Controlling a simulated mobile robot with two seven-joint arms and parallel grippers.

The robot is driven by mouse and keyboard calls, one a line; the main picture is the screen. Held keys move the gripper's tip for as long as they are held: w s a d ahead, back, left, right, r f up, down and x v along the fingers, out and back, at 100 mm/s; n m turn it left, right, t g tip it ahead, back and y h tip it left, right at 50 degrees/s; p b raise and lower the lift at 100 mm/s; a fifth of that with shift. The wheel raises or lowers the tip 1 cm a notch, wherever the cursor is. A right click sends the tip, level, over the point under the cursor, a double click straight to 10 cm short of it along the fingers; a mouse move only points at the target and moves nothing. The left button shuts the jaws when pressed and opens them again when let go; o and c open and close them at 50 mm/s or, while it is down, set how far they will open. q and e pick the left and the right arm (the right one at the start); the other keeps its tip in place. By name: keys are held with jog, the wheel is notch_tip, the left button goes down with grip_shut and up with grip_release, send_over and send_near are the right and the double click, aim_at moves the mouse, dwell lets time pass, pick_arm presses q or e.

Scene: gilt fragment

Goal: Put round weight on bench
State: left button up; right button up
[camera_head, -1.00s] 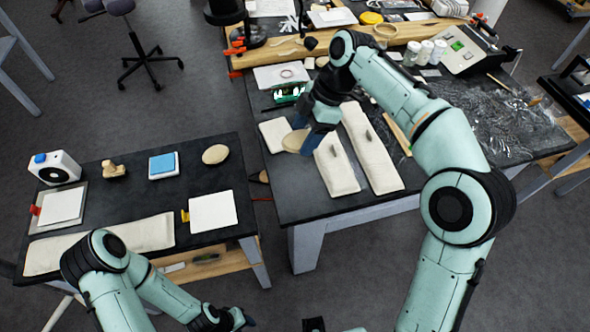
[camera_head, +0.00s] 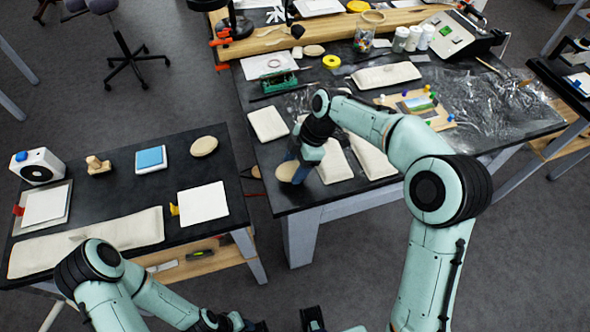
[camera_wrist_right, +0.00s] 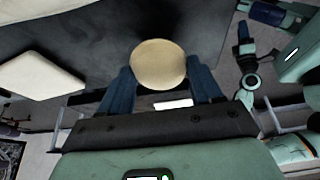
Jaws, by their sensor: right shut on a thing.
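A round tan weight (camera_head: 287,171) is in my right gripper (camera_head: 298,173), near the front left corner of the large black-topped bench (camera_head: 300,197). In the right wrist view the weight (camera_wrist_right: 159,63) sits between the blue fingertips (camera_wrist_right: 160,78), which are shut on it. Dark surface shows behind it; I cannot tell whether it touches the bench. A similar round tan piece (camera_head: 204,146) lies on the smaller left table (camera_head: 120,172). My left gripper (camera_head: 238,322) is at the bottom edge, partly cut off, and its fingers are unclear.
Pale cushions (camera_head: 268,123) lie on the bench near my right arm. Plastic sheeting (camera_head: 490,100) covers its right side. A gap of floor separates bench and left table, which holds a white boxy device (camera_head: 38,165), a blue-topped scale (camera_head: 151,159) and a white sheet (camera_head: 203,202).

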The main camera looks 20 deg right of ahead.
jog(key=shift+f, duration=1.3)
jog(key=o, duration=1.3)
jog(key=shift+f, duration=0.1)
jog(key=shift+r, duration=0.2)
jog(key=p+v, duration=0.1)
jog(key=v, duration=1)
jog(key=shift+d+r, duration=0.15)
jog(key=shift+r, duration=0.25)
